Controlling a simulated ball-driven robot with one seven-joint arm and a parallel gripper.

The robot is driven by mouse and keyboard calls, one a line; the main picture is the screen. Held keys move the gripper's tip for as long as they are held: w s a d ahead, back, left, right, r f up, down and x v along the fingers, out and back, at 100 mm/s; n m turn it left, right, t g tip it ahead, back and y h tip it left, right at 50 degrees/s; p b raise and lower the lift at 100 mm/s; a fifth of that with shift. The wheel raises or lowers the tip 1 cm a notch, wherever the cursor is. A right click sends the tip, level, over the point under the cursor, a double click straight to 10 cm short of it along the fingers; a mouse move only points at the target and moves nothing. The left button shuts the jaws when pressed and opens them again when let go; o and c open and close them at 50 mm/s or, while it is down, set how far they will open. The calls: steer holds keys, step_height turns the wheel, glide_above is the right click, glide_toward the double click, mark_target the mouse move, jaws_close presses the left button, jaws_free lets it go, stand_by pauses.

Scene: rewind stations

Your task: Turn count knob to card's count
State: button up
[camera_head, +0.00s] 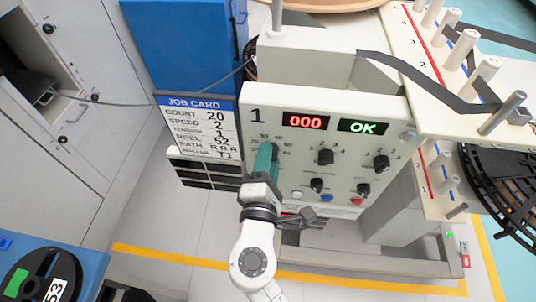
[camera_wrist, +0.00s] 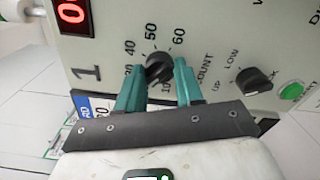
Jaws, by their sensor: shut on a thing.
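The job card (camera_head: 200,130) hangs at the left of the station panel and reads COUNT 20. The count knob (camera_wrist: 158,66) is a dark round knob ringed by printed numbers, with 10, 40, 50 and 60 legible in the wrist view. My gripper (camera_wrist: 159,72) has its two green fingers on either side of this knob, shut on it. In the head view my gripper (camera_head: 264,155) reaches the panel's left part and hides the knob. I cannot tell clearly which number the knob's pointer faces.
The panel (camera_head: 300,150) carries a red 000 display (camera_head: 305,121), a green OK display (camera_head: 362,127) and several other black knobs. The CLUTCH-side knob marked LOW (camera_wrist: 254,80) and a green START button (camera_wrist: 291,91) are to the right. Dark web (camera_head: 430,90) runs over rollers.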

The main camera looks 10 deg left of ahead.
steer(key=shift+n+p, duration=0.5)
steer(key=shift+n, duration=0.6)
steer(key=shift+f, duration=0.1)
steer(key=o, duration=1)
steer(key=shift+s, duration=0.1)
steer(key=s, duration=0.5)
steer(key=s+b, duration=0.1)
steer(key=s, duration=0.4)
steer(key=shift+s+a, duration=0.2)
steer(key=shift+s, duration=0.15)
